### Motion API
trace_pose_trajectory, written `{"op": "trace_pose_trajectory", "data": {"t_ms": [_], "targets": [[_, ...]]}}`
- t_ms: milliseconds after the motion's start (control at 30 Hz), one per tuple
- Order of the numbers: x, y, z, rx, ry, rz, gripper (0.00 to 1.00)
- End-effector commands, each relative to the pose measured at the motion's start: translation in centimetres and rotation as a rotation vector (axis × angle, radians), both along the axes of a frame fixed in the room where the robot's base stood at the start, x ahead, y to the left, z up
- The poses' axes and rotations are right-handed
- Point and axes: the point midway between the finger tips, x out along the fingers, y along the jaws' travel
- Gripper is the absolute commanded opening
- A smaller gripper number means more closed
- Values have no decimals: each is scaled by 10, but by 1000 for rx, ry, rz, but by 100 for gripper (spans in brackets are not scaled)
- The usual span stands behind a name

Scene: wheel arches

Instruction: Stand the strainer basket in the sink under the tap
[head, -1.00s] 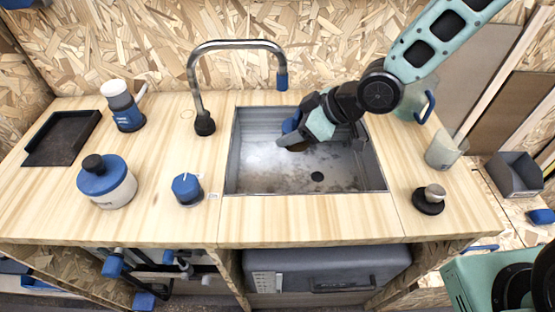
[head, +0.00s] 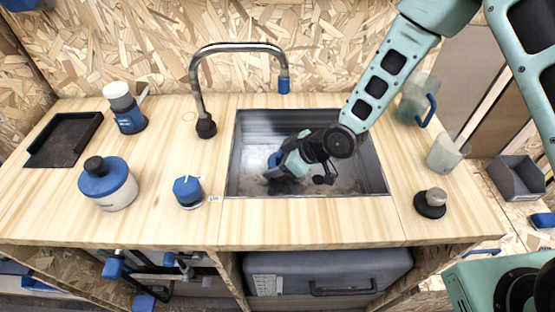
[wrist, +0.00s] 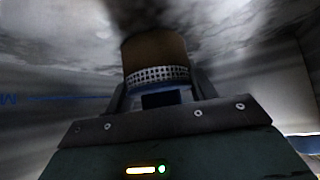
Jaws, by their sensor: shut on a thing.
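My gripper (head: 276,172) is down inside the steel sink (head: 371,178), left of its middle, with the wrist tilted. In the wrist view it is shut on the strainer basket (wrist: 156,56), a brownish cylinder with a perforated metal band and a blue edge, between the two fingers. In the head view the basket is mostly hidden by the gripper. I cannot tell whether it touches the sink floor. The tap (head: 238,46) arches from the counter left of the sink, its blue-tipped spout (head: 283,85) above the sink's back edge.
A blue-topped knob (head: 188,190), a blue-lidded jar (head: 107,184) and a black tray (head: 64,139) stand left of the sink. A jug (head: 415,103), a cup (head: 445,153) and a black-based knob (head: 431,203) stand right. The sink walls surround my gripper closely.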

Motion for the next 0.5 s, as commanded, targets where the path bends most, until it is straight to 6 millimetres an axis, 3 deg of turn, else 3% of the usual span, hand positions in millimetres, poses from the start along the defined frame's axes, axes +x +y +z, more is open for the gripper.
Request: {"op": "trace_pose_trajectory", "data": {"t_ms": [367,400,467,500], "targets": [[0,0,-5,2,-1,1,28],[0,0,-3,2,-1,1,63],[0,0,-3,2,-1,1,77],[0,0,-3,2,-1,1,77]]}}
